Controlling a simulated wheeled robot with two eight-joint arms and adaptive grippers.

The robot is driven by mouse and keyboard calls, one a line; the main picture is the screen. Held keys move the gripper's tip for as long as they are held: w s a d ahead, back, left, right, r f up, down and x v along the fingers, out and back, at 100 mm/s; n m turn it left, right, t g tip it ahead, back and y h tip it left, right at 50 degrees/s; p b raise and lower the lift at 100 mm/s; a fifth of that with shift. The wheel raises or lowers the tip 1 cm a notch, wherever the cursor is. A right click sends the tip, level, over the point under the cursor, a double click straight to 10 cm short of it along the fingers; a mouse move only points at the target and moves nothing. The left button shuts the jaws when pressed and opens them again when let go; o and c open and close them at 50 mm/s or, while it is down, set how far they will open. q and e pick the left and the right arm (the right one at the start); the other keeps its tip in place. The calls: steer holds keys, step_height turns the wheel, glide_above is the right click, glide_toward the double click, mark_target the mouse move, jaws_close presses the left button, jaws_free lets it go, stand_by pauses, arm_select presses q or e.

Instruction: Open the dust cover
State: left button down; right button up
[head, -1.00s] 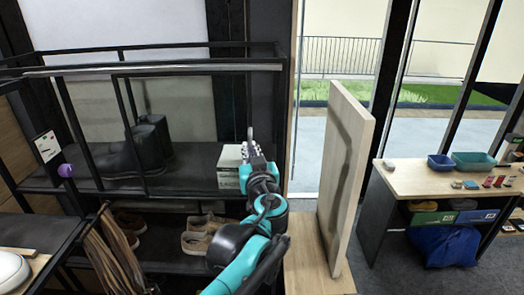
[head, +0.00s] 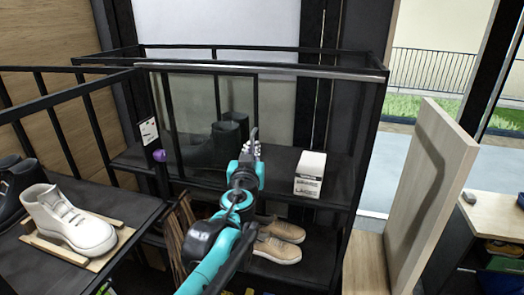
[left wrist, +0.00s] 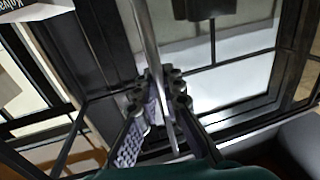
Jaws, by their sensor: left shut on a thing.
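The dust cover (head: 172,108) looks like a clear panel in a thin black frame at the front of the dark shelf in the head view. Dark boots stand behind it. My left gripper (head: 252,148) is in front of the shelf, near the frame's lower right side. In the left wrist view my left gripper (left wrist: 160,88) is shut around a thin pale metal bar (left wrist: 147,35) that runs between its fingers. I cannot tell for sure which part of the cover this bar is. My right gripper is in neither view.
A white box (head: 310,174) stands on the shelf right of my left gripper. Brown shoes (head: 278,248) lie on the level below. A pale board (head: 430,200) stands at right.

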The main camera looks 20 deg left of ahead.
arm_select(q)
steer(key=shift+d, duration=0.1)
steer(key=c, duration=1.6)
jaws_free()
steer(key=shift+c, duration=0.2)
steer(key=s, duration=0.4)
steer(key=s+d, duration=0.1)
steer(key=s, duration=0.3)
steer(key=s+d, duration=0.1)
steer(key=s, duration=0.2)
steer(key=shift+s+d, duration=0.2)
steer(key=shift+s, duration=0.2)
